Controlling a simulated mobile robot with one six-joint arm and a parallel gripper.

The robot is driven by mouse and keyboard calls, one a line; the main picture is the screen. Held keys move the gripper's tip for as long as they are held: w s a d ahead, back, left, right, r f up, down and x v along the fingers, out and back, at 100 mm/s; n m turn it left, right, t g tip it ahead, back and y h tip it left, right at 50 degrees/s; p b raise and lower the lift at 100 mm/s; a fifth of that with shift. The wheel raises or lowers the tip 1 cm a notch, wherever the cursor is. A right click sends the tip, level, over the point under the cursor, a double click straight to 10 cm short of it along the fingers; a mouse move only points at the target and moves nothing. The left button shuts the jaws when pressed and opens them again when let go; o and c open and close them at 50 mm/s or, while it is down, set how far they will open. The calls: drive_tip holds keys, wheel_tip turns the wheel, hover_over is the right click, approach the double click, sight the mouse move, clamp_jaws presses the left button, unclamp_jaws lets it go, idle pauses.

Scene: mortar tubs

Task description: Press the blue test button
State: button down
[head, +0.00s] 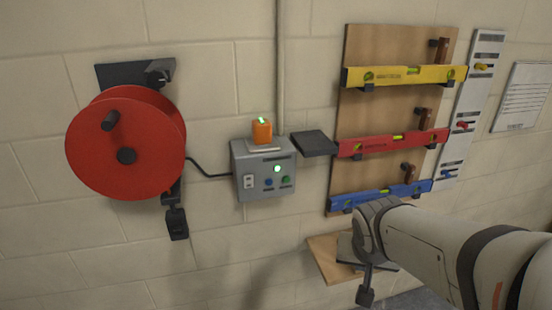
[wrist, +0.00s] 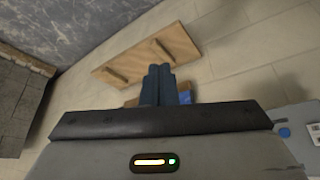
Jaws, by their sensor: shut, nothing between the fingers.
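The blue test button (head: 268,182) is on the front of a grey control box (head: 241,160) on the wall. A green button (head: 286,180) is to its right, with a lit lamp (head: 277,169) above them. My gripper (head: 364,297) is to the right of the box and lower, apart from it. In the wrist view my gripper (wrist: 160,70) is shut and empty. The blue button also shows at the right edge of the wrist view (wrist: 285,132), on a pale panel cut by the frame.
A red reel (head: 90,150) hangs left of the box, joined to it by a cable. An orange item (head: 262,131) sits on top. Yellow (head: 400,76), red (head: 390,143) and blue (head: 385,195) levels hang on a wooden board (head: 360,45) to the right.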

sight(269, 182)
drive_tip(key=w+a+r+m+t+p, duration=0.2)
drive_tip(key=w+r+p, duration=0.1)
drive_tip(key=w, duration=0.4)
drive_tip(key=w+a+m+y+p, duration=0.1)
drive_tip(key=w+a+y+p, duration=0.2)
drive_tip(key=a, duration=0.4)
drive_tip(key=w+a+m+y+p, duration=0.2)
drive_tip(key=w+a+y+p, duration=0.1)
drive_tip(key=a, duration=0.4)
drive_tip(key=shift+t+y, duration=0.4)
drive_tip(key=shift+y, duration=0.4)
drive_tip(key=shift+w+f, duration=0.1)
drive_tip(key=shift+w+a+p, duration=0.25)
drive_tip(key=shift+w+a, duration=0.15)
drive_tip(key=shift+w, duration=1)
drive_tip(key=shift+w+a+p, duration=0.2)
drive_tip(key=shift+w+a, duration=0.2)
drive_tip(key=shift+w, duration=1)
drive_tip(key=shift+w+a+p, duration=0.25)
drive_tip(key=shift+w+a, duration=0.15)
drive_tip(key=shift+w, duration=1)
